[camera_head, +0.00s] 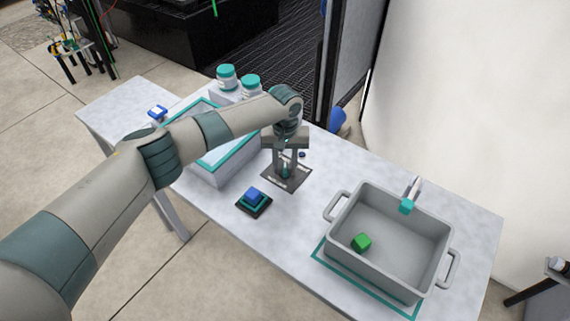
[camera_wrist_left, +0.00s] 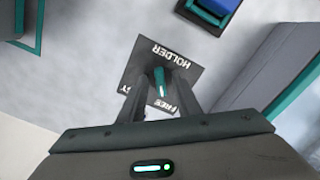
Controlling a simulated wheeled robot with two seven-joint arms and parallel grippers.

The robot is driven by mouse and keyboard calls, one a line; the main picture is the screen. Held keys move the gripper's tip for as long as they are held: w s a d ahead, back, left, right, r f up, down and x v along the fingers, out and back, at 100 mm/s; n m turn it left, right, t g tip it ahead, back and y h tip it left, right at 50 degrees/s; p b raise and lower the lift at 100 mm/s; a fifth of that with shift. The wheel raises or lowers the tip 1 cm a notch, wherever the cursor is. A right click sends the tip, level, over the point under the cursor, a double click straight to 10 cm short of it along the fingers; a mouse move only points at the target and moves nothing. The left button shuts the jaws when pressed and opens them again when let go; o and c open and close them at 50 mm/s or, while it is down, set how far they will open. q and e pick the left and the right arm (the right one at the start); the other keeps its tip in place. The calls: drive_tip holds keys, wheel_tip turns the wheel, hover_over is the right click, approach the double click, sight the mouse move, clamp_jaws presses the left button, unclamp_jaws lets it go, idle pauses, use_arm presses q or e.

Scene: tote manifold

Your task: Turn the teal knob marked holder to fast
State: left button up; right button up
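The teal knob (camera_head: 285,171) stands on a dark square plate (camera_head: 272,174) on the table. In the left wrist view the knob (camera_wrist_left: 159,82) has a white mark on its near end, towards the side where FREE is printed. The plate (camera_wrist_left: 140,64) reads HOLDER along one edge and FREE near one corner; another word at the left is mostly hidden by a finger. My left gripper (camera_head: 285,165) points down over the plate, its two fingers apart on either side of the knob. Gaps seem to show between fingers and knob. My right gripper is not in view.
A blue block on a dark and teal base (camera_head: 254,207) lies close in front of the plate. A grey tote (camera_head: 398,205) with a green cube (camera_head: 361,242) stands at the right. A raised, teal-edged box (camera_head: 215,165) is under my left arm. Two teal-lidded jars (camera_head: 226,77) stand behind.

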use_arm(q)
clamp_jaws()
drive_tip(key=shift+m, duration=0.3)
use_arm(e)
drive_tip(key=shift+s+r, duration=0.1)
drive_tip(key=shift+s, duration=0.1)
use_arm(q)
drive_tip(key=shift+m+p, duration=0.3)
drive_tip(key=shift+m, duration=0.9)
drive_tip(key=m, duration=0.4)
drive_tip(key=shift+a+p, duration=0.15)
drive_tip(key=shift+p, duration=0.2)
drive_tip(key=m, duration=0.4)
drive_tip(key=shift+w, duration=0.1)
drive_tip(key=shift+w+a+m, duration=0.1)
drive_tip(key=shift+m, duration=1.4)
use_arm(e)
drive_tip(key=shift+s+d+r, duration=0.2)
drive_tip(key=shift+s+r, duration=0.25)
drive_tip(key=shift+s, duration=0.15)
